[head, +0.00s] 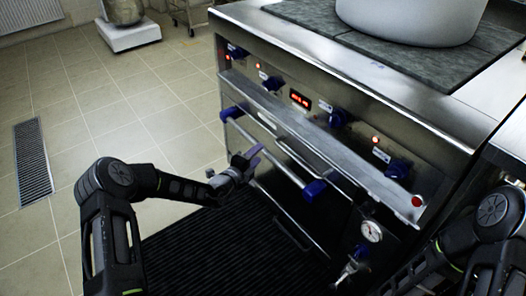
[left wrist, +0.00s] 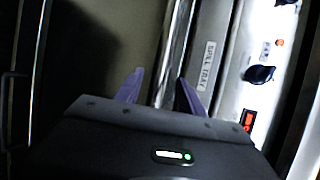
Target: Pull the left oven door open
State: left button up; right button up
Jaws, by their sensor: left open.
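The range's front (head: 300,120) stands at the right in the head view. A long metal bar handle with blue end mounts (head: 275,158) runs along it below the control panel; it appears to be the left oven door's handle. The door behind it looks shut, though it is mostly dark and partly hidden. My left gripper (head: 247,162) is open beside the bar, nearer its left end. In the left wrist view the purple fingers (left wrist: 160,90) are spread, with the bar (left wrist: 174,50) showing between them; I cannot tell whether they touch it.
Blue knobs (head: 338,117) and a red display (head: 300,99) line the panel above. A gauge (head: 371,231) and a tap sit at the lower right. A dark ribbed mat (head: 215,250) covers the floor in front.

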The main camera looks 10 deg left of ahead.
aim_at(262, 151)
pick_arm(q)
jog(key=b+x, duration=0.1)
jog(key=x, duration=0.3)
jog(key=shift+f, duration=0.15)
jog(key=shift+w+d, duration=0.15)
jog(key=shift+w, duration=0.25)
jog(key=shift+c, duration=0.3)
grip_shut()
dwell(0.6)
